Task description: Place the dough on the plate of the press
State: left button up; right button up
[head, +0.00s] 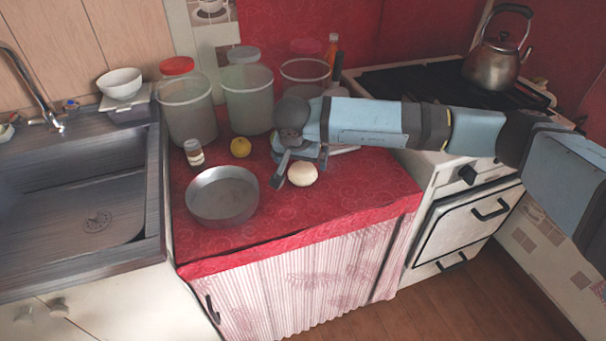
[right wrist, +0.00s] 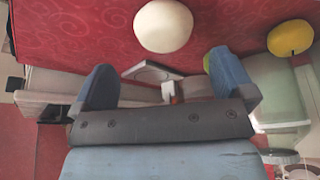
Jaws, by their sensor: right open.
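The dough (head: 303,174) is a pale cream ball on the red oilcloth counter, right beside my right gripper (head: 298,164). In the right wrist view the dough (right wrist: 163,26) lies beyond the gap between the spread fingers (right wrist: 165,82). The right gripper is open with nothing between its fingers. A pale, flat piece (head: 344,149) shows just behind my right arm; it may be part of the press, but the arm hides most of it. I cannot make out the press's plate clearly. My left gripper is not in view.
A round metal pan (head: 222,222), a small jar (head: 194,153) and a yellow lemon (head: 241,147) are left of the dough. Large canisters (head: 248,105) stand behind. The sink (head: 75,215) is at left, the stove with a kettle (head: 497,62) at right. The counter's front right is clear.

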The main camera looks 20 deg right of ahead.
aim_at(303, 172)
jog(key=b+x, duration=0.1)
jog(key=x, duration=0.6)
jog(key=shift+w+a, duration=0.15)
jog(key=c, duration=1)
jog(key=shift+o, duration=0.2)
jog(key=shift+r, duration=0.1)
